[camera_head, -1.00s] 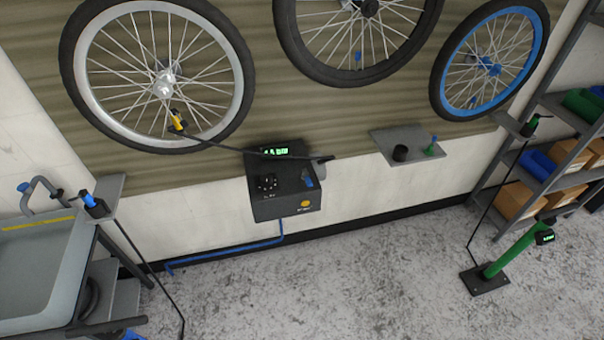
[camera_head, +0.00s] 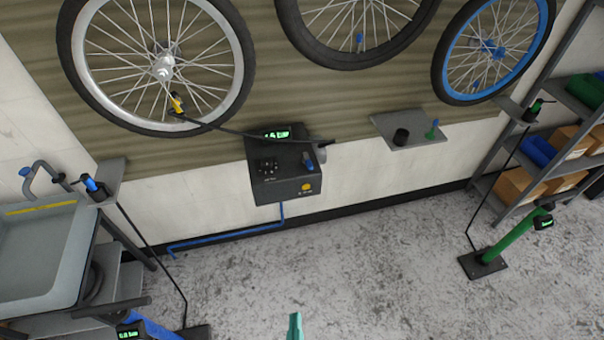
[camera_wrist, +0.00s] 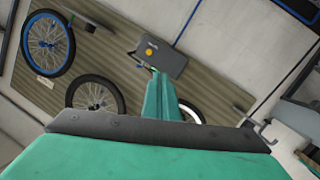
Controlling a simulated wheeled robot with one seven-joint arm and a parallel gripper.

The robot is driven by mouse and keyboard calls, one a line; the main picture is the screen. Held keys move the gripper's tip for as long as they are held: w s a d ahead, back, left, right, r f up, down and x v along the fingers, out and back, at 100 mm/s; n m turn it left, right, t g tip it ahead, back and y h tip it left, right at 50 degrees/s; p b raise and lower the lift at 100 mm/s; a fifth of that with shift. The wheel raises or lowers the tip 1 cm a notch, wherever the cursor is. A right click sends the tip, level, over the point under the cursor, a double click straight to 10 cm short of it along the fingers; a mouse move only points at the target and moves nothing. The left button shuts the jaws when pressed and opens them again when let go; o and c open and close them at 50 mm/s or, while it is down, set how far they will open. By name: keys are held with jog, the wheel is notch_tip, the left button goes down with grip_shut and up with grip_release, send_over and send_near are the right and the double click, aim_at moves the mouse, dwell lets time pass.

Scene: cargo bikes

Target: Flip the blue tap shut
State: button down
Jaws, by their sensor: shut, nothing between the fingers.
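A small blue lever tap (camera_head: 309,161) is on the front of the dark wall box (camera_head: 285,187), right of a black dial. A green display is lit on the box's top. The box also shows in the wrist view (camera_wrist: 165,62), but the tap cannot be made out there. A second blue part, a knob (camera_head: 25,172), sits on the grey faucet over the sink at left. My gripper (camera_head: 295,318) is teal and shut, with nothing held. Its tip shows at the bottom of the head view, well apart from the box, and its fingers show in the wrist view (camera_wrist: 163,98).
A black hose runs from a yellow-headed fitting (camera_head: 177,104) at the silver wheel across the box. A small grey shelf (camera_head: 411,130) holds a black cup and a green item. A green pump (camera_head: 512,242) stands at right, a blue pump (camera_head: 150,327) at lower left. The floor between is clear.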

jog(key=w+r+n, duration=0.2)
jog(key=w+n, duration=0.2)
jog(key=w, duration=0.6)
jog(key=w+a+r+n+t, duration=0.1)
jog(key=w+n, duration=0.4)
jog(key=w, duration=0.6)
jog(key=w+a+r+n+t, duration=0.1)
jog(key=w+r+n, duration=0.2)
jog(key=w, duration=0.7)
jog(key=shift+w+a+n, duration=0.15)
jog(key=shift+a+n, duration=0.05)
jog(key=shift+n, duration=0.5)
jog(key=shift+r, duration=0.1)
send_near(308, 161)
jog(key=w+a, duration=0.1)
jog(key=a, duration=0.1)
jog(key=w+a, duration=0.3)
jog(key=shift+a+f, duration=0.25)
jog(key=shift+a, duration=0.05)
jog(key=shift+w+d, duration=0.15)
jog(key=shift+d, duration=0.45)
jog(key=shift+w+d, duration=0.15)
jog(key=shift+d, duration=0.45)
jog(key=shift+w+d, duration=0.1)
jog(key=shift+d, duration=0.7)
jog(key=shift+a, duration=0.15)
